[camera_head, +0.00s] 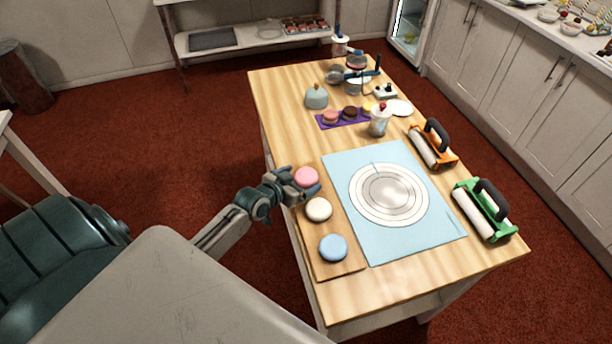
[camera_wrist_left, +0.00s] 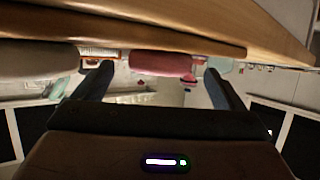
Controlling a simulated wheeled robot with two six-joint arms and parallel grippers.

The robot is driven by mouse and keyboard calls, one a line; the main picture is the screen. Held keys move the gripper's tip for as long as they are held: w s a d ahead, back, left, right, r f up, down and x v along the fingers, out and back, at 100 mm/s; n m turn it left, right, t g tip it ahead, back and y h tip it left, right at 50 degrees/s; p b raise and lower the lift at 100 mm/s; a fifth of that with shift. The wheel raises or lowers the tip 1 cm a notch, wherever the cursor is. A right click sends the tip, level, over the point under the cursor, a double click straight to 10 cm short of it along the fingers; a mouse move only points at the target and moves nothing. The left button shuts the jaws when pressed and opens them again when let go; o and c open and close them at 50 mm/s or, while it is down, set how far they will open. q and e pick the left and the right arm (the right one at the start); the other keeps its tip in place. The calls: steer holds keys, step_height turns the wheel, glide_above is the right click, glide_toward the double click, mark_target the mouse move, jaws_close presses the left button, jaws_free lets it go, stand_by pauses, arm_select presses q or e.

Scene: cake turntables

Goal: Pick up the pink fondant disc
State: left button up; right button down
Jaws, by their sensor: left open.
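The pink fondant disc (camera_head: 307,175) lies at the far end of a wooden board (camera_head: 343,266) on the table. A white disc (camera_head: 319,209) and a blue disc (camera_head: 333,247) lie in line nearer to me on the board. My left gripper (camera_head: 302,184) is open at the left edge of the pink disc, low over the board. In the left wrist view the picture is upside down; the pink disc (camera_wrist_left: 163,64) shows between the spread fingers (camera_wrist_left: 158,84), and the white disc (camera_wrist_left: 38,60) is at the left. I cannot tell whether the fingers touch the disc. My right gripper is not in view.
A blue mat (camera_head: 440,233) with a round turntable (camera_head: 388,194) lies right of the board. Orange (camera_head: 433,146) and green (camera_head: 484,211) rollers stand along the right edge. A purple tray (camera_head: 343,118) and a cup (camera_head: 379,122) stand farther back.

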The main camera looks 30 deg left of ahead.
arm_select(q)
steer(key=shift+x, duration=1.15)
steer(key=shift+a, duration=0.1)
steer(key=c, duration=1.1)
steer(key=shift+r, duration=0.15)
